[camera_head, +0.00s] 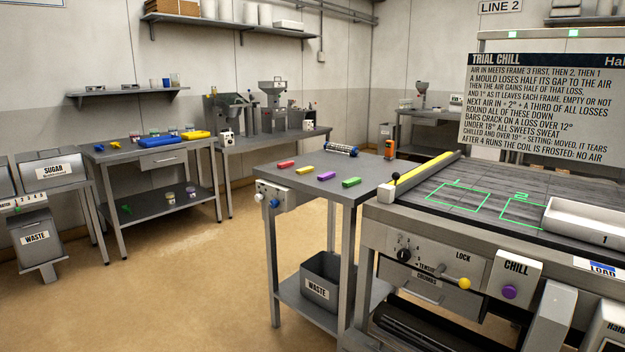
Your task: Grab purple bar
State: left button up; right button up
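The purple bar (326,176) lies on the grey metal table (304,189) in the middle of the head view. It lies between a yellow bar (305,170) on its left and a green bar (351,182) on its right. A red bar (286,164) lies farther left in the same loose row. The purple bar looks clear of its neighbours, with nothing on it. Neither of my grippers shows in the head view.
The machine (420,238) with a yellow rail adjoins on the right. A waste bin (318,284) sits on the lower shelf. Open floor (190,275) lies at left.

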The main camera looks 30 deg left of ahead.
aim_at(327, 174)
jog(key=u, duration=2.1)
jog(key=i, duration=1.65)
jog(key=u, duration=0.3)
jog(key=i, duration=1.55)
jog(key=z, duration=1.05)
